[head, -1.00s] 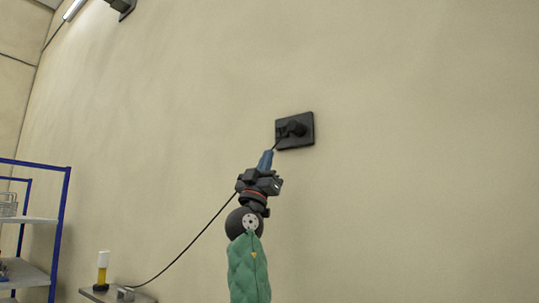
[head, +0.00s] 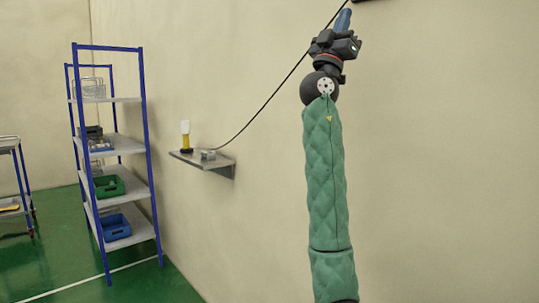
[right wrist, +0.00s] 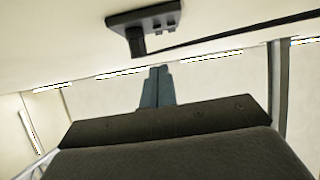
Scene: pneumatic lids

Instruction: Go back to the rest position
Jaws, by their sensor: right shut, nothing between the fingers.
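My right arm reaches up along the wall in the head view, with its gripper (head: 344,18) near the top edge of the picture. Its blue fingers are together and hold nothing. They show side by side in the right wrist view (right wrist: 157,86), a little below a black wall plate (right wrist: 145,14) and apart from it in that picture. A dark block sits on the plate, with a black cable (right wrist: 230,33) leading off to the right. In the head view only the plate's lower edge shows. My left gripper is in neither view.
A small wall shelf (head: 224,165) left of my arm bears a yellow and white bottle-like item (head: 185,138) and a small metal block (head: 208,155). The cable rises from there. A blue-framed rack (head: 148,165) with bins stands further left. Green floor (head: 55,262) lies open in front.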

